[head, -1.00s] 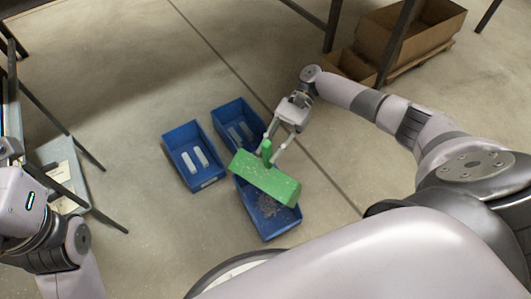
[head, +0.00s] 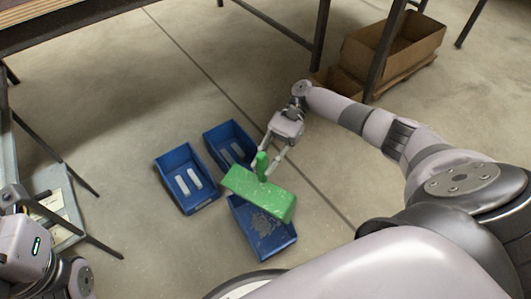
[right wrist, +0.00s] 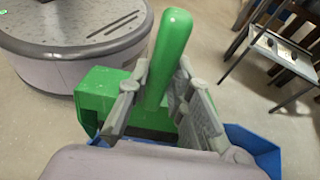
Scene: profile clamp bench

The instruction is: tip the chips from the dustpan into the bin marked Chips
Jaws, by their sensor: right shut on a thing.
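My right gripper (head: 272,157) is shut on the handle of the green dustpan (head: 258,194). The dustpan is above the front blue bin and hides part of it. In the right wrist view the green handle (right wrist: 171,55) stands between the two fingers (right wrist: 160,95). Grey chips (head: 264,224) lie in the front blue bin (head: 277,249). A few pale specks show on the dustpan. No label can be read on any bin. My left arm shows at the lower left, but its fingers are out of view.
Two other blue bins, one at the left (head: 206,200) and one behind (head: 229,128), hold pale bars. Cardboard boxes (head: 405,45) stand at the back right under a bench frame. A grey tray (head: 62,207) is at the left. The floor around the bins is clear.

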